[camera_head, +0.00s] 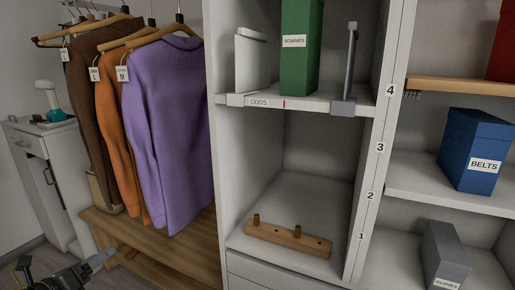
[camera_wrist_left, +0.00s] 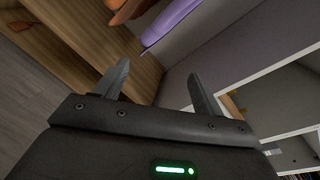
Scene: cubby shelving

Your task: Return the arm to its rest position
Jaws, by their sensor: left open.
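My left gripper (camera_head: 106,262) is low at the left edge of the head view, in front of the wooden bench under the hanging clothes. It also shows in the left wrist view (camera_wrist_left: 158,72), where its two fingers stand apart with nothing between them. It is clear of the shelving. My right gripper is in neither view.
Purple (camera_head: 168,120), orange (camera_head: 112,130) and brown garments hang above the wooden bench (camera_head: 185,243). The white cubby shelving holds a peg board (camera_head: 287,240), a green box (camera_head: 301,50), a blue box (camera_head: 474,150) and a grey box (camera_head: 444,255). A white cabinet (camera_head: 45,140) stands far left.

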